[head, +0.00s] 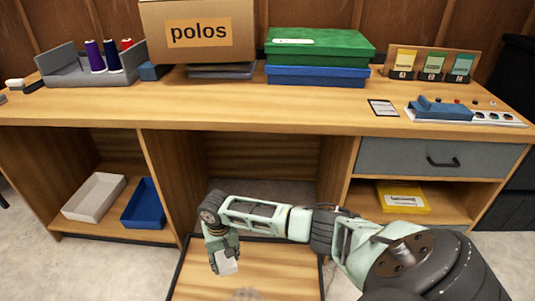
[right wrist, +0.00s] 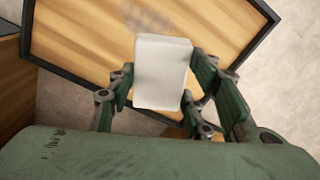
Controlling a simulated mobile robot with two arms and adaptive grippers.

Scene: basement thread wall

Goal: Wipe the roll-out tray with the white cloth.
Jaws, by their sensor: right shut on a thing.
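The roll-out tray (head: 276,274) is a light wood board with a dark rim, out in front of the desk's middle bay. It also shows in the right wrist view (right wrist: 82,42). My right gripper (head: 222,258) is over the tray's left part, pointing down. It is shut on the white cloth (right wrist: 162,72), a small pale block shape between the fingers; the cloth also shows in the head view (head: 228,267). I cannot tell whether the cloth touches the tray. A grey smudge (head: 245,294) marks the tray near the bottom of the head view. My left gripper is out of view.
The desk top (head: 230,103) stands above and behind the tray. White (head: 95,197) and blue (head: 143,203) bins sit on the lower left shelf. A drawer (head: 437,160) and a yellow box (head: 402,197) are at right. Bare floor (head: 120,272) lies left of the tray.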

